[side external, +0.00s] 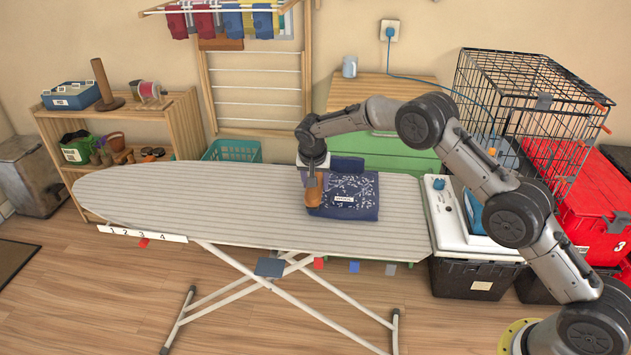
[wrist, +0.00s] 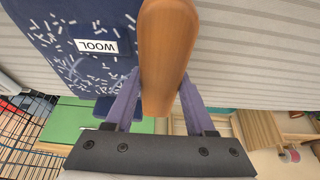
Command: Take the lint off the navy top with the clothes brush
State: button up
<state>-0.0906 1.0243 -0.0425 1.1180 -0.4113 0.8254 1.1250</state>
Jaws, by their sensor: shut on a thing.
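The folded navy top (side external: 362,187) lies on the striped ironing board, towards its right end. White lint specks cover much of it, and a white label reads WOOL in the wrist view, where the top (wrist: 50,44) fills the upper left. My gripper (side external: 312,180) is shut on the wooden clothes brush (side external: 313,194), with one finger on each side of it. The brush (wrist: 165,55) is over the left edge of the top in the side view. Its bristles are hidden, and I cannot tell whether it touches the cloth. My gripper's fingers (wrist: 158,100) show in the wrist view.
The ironing board (side external: 190,195) is bare to the left of the top. A green-fronted cabinet (side external: 400,152) stands behind it. A white-topped black tote (side external: 465,235), a wire cage (side external: 525,95) and red totes (side external: 590,190) stand to the right. A teal basket (side external: 232,150) is behind the board.

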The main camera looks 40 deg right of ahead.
jog(key=shift+f, duration=0.35)
jog(key=shift+s+d+r, duration=0.1)
jog(key=shift+s+d, duration=1.05)
jog(key=shift+d, duration=0.05)
jog(key=shift+s+d, duration=0.1)
